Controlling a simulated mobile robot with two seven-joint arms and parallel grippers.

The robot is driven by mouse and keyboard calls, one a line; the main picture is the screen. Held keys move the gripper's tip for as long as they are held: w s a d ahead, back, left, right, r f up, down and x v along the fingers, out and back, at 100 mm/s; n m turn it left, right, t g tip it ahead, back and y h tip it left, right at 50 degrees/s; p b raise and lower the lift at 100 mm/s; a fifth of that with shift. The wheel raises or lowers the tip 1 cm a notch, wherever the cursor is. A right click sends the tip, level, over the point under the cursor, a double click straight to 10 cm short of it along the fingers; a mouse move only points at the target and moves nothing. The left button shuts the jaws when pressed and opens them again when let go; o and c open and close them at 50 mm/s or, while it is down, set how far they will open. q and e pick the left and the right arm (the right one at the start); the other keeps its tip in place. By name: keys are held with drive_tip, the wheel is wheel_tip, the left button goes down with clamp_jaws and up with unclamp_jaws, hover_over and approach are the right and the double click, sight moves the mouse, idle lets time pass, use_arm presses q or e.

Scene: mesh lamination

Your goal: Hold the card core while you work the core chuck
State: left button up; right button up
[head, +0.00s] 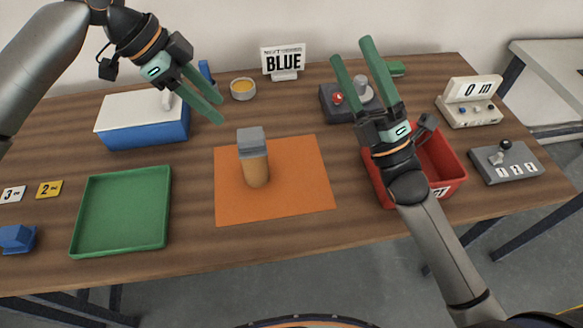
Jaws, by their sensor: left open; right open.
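The card core (256,172), a brown cylinder, stands upright on the orange mat (310,190). A grey block that looks like the core chuck (251,141) sits at its top; I cannot tell how it is fixed. My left gripper (220,109) is open and empty, above and to the left of the core, its green fingers pointing down toward the right. My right gripper (351,49) is open and empty, well to the right of the core, its fingers pointing up and away toward the back of the table.
A green tray (168,215) lies left of the mat. A blue box with a white lid (125,112) stands behind it. A red bin (448,160), partly hidden by my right arm, and a lever box (508,172) are at right. A BLUE sign (283,60) stands at the back.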

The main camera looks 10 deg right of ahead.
drive_tip(key=a+f+n+g+y, duration=0.2)
drive_tip(key=a+f+n+g, duration=0.45)
drive_tip(key=f+n, duration=0.35)
drive_tip(key=n+g+h, duration=0.2)
drive_tip(key=n+g, duration=0.2)
drive_tip(key=n, duration=0.5)
approach(243, 148)
drive_tip(key=f, duration=0.1)
drive_tip(key=d+f, duration=0.1)
drive_tip(key=w+f, duration=0.1)
drive_tip(key=shift+w+d, duration=0.1)
drive_tip(key=shift+d, duration=0.2)
drive_tip(key=shift+a+n, duration=0.1)
drive_tip(key=shift+n, duration=0.2)
drive_tip(key=x, duration=1.2)
drive_tip(key=shift+a, duration=0.2)
clamp_jaws()
